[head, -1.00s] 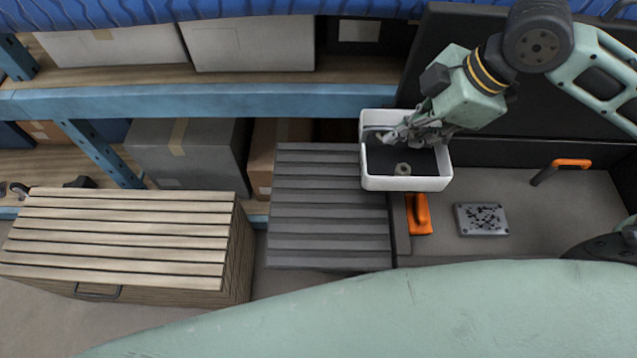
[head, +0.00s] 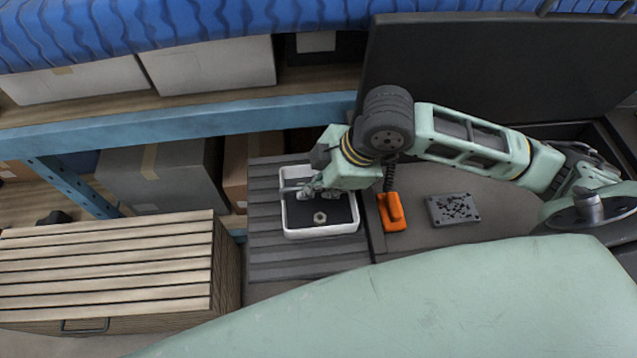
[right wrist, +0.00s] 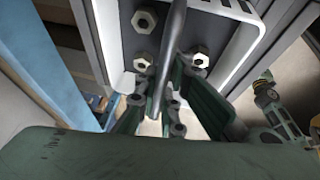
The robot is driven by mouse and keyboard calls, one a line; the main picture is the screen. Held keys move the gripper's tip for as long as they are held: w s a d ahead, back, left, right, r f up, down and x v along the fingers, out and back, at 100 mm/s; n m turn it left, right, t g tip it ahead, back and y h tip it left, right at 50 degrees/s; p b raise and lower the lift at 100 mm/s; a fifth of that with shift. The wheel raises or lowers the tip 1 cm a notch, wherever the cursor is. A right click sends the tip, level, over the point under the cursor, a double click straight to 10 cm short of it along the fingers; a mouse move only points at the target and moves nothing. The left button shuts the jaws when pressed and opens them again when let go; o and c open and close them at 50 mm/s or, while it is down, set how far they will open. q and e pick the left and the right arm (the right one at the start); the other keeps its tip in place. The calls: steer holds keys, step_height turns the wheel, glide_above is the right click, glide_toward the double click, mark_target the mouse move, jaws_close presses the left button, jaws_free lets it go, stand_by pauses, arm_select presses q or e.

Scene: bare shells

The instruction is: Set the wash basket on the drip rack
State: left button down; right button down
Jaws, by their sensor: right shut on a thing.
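The wash basket (head: 322,233) is a white-rimmed tray with a dark floor in the head view. A metal nut (head: 320,217) lies in it, and the right wrist view shows several nuts inside the basket (right wrist: 103,20). My right gripper (head: 312,190) is shut on the basket's grey bar handle (right wrist: 172,60). The drip rack (head: 285,268) is the dark grey ribbed surface. The basket is level over the rack's right half; I cannot tell whether it touches the ribs. My left gripper is not in view.
A slatted wooden crate (head: 110,265) stands at left. Blue-beamed shelving (head: 180,122) with boxes runs behind. The rack's front and left ribs are bare.

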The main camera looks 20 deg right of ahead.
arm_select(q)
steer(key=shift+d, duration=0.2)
arm_select(e)
steer(key=shift+f, duration=0.15)
steer(key=c, duration=1.9)
jaws_free()
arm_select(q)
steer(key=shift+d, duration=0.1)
arm_select(e)
steer(key=shift+o, duration=0.2)
steer(key=shift+d+r, duration=0.15)
steer(key=shift+r, duration=0.25)
steer(key=v, duration=1.1)
steer(key=shift+r, duration=0.2)
steer(key=shift+s, duration=0.15)
